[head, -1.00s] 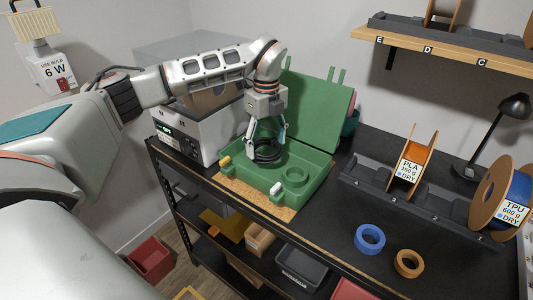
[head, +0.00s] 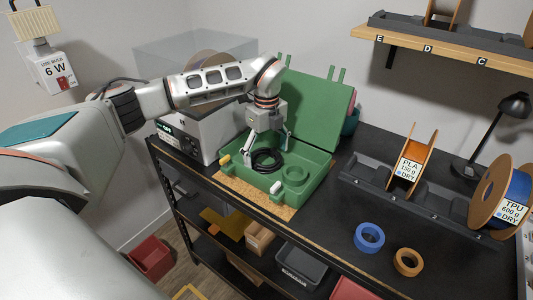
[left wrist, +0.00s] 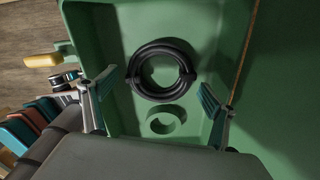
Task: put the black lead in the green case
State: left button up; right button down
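The green case (head: 318,178) stands with its lid (head: 318,105) raised at the back. The black lead (head: 268,161), a coiled ring, lies inside the case's left part, seemingly flat on its floor. My left gripper (head: 265,150) is over the case, pointing down, with its fingers apart. In the left wrist view, the lead (left wrist: 160,92) appears beyond the two spread fingertips (left wrist: 157,90), with a gap on each side, and neither finger visibly grips it. My right gripper is not in view.
A round green holder (head: 296,175) is inside the case. A white-grey machine (head: 190,135) stands left of the case. Blue (head: 369,239) and orange (head: 408,263) tape rolls lie at the front right. A dark spool rack (head: 375,189) and a lamp (head: 514,106) stand to the right.

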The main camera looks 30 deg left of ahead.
pick_arm(q)
jog(key=shift+r, duration=0.45)
notch_tip(320, 180, up, 11)
jog(key=shift+r+b, duration=0.2)
jog(key=shift+b, duration=0.15)
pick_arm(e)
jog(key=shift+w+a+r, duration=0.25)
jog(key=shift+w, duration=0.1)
pick_arm(q)
jog(key=shift+s, duration=0.1)
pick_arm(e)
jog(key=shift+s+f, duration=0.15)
